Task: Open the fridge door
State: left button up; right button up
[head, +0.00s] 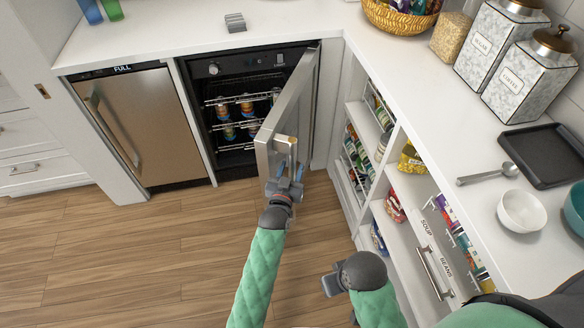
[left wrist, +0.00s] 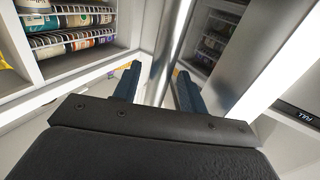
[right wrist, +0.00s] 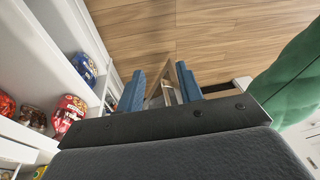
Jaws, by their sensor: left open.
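The fridge door (head: 294,100) is steel-faced and stands swung well out from the dark fridge (head: 240,104), hinged at its right side. Cans show on the wire racks inside. My left gripper (head: 286,170) is at the door's near free end, with its fingers apart. In the left wrist view the left gripper (left wrist: 157,86) has shiny metal of the door (left wrist: 230,45) between and beyond its fingers; I cannot tell whether they touch it. My right gripper (head: 331,284) hangs low over the floor, open and empty, as the right wrist view (right wrist: 160,86) shows.
A second steel-fronted unit (head: 128,125) marked FULL stands shut left of the fridge. Open pantry shelves (head: 398,185) with cans and packets are close on the right. The counter (head: 440,100) runs above. The wood floor (head: 150,250) in front is clear.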

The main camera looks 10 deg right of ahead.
pick_arm(q)
jog(key=v, duration=0.5)
jog(key=shift+b, duration=0.4)
jog(key=shift+v, duration=0.85)
pick_arm(e)
jog(key=shift+w+a+f+t+y, duration=0.15)
jog(key=shift+w+a+f, duration=0.05)
jog(key=shift+a+f, duration=0.3)
jog(key=shift+w+a+f+t+y, duration=0.2)
jog(key=shift+a+f, duration=0.2)
jog(key=shift+f, duration=0.2)
